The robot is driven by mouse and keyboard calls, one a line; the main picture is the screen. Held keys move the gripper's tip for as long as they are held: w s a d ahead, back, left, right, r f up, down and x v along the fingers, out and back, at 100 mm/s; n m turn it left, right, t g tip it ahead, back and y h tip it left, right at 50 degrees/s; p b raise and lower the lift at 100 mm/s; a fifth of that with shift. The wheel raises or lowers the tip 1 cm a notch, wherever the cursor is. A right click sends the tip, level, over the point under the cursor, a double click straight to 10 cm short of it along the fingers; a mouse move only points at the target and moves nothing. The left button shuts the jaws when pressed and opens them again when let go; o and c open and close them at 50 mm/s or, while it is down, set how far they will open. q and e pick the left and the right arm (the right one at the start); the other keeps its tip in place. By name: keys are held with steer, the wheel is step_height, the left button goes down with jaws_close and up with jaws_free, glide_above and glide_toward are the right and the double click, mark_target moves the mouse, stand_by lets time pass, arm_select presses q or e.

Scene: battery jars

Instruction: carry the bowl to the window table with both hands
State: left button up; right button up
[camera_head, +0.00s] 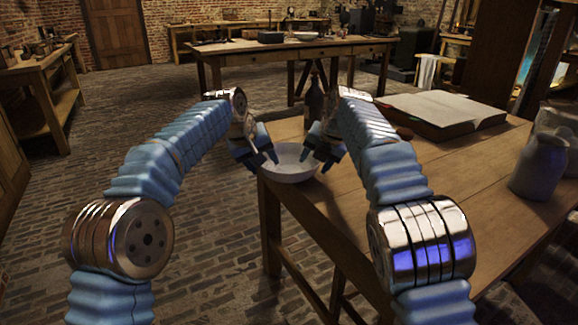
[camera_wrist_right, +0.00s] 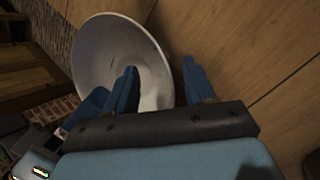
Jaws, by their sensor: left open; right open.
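A white bowl (camera_head: 291,172) sits upright at the near left corner of the wooden table in front of me. My left gripper (camera_head: 262,160) is open at the bowl's left side. My right gripper (camera_head: 318,152) is open at its right side. In the right wrist view the bowl (camera_wrist_right: 100,50) lies beyond the right gripper (camera_wrist_right: 162,85); one finger overlaps the bowl and the other is over the table, with the rim appearing to pass between them. I cannot tell whether either gripper touches the bowl. I cannot tell which table is the window table.
On the near table stand a dark bottle (camera_head: 314,100) behind the bowl, an open book (camera_head: 440,110) and a grey jug (camera_head: 540,165). A long table (camera_head: 290,48) with items on it stands further back. A bench (camera_head: 45,105) is at left. The brick floor between is clear.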

arm_select(q)
steer(key=shift+w+d+f, duration=0.15)
steer(key=shift+w+f, duration=0.05)
steer(key=shift+f, duration=0.2)
arm_select(e)
steer(key=shift+w+a+f, duration=0.1)
steer(key=shift+w+f, duration=0.1)
steer(key=shift+f, duration=0.2)
arm_select(q)
jaws_close()
arm_select(e)
jaws_close()
